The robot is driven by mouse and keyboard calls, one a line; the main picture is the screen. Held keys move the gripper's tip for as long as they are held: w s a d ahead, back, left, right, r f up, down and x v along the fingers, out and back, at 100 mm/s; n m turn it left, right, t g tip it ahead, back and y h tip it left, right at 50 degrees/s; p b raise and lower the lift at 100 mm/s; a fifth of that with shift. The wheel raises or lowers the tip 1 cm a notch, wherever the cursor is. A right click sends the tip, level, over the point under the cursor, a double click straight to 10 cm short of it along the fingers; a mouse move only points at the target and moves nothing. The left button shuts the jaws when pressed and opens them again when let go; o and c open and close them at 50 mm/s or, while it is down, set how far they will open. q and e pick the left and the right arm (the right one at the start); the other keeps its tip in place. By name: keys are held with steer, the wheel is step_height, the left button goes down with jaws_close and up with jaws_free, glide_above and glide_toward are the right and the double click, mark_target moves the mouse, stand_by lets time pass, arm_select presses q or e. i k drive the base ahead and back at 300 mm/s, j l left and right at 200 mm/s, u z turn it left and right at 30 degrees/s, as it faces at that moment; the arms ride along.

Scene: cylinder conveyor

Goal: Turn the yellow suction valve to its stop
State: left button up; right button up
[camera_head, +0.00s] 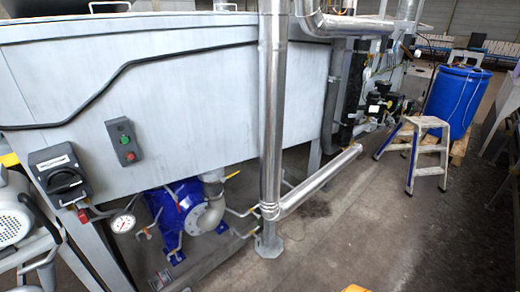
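A small yellow handle (233,175) shows beside the pipe above the blue pump (176,210), below the grey tank. It is small in the picture, and I cannot tell whether it is the suction valve or how far it is turned. A grey flanged pipe (213,190) stands to its left.
The grey tank (180,95) carries a red and green button box (124,142) and a black rotary switch (64,178). A gauge (123,223) sits below. A vertical metal pipe (271,110) stands in front. A step stool (415,150) and blue barrel (455,98) stand right; floor between is clear.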

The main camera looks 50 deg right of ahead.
mark_target(223, 180)
steer(key=i+l+z, duration=0.35)
steer(key=i+l, duration=0.35)
steer(key=l, duration=0.45)
steer(key=i+l+z, duration=0.35)
steer(key=i+l, duration=0.5)
steer(key=l, duration=0.1)
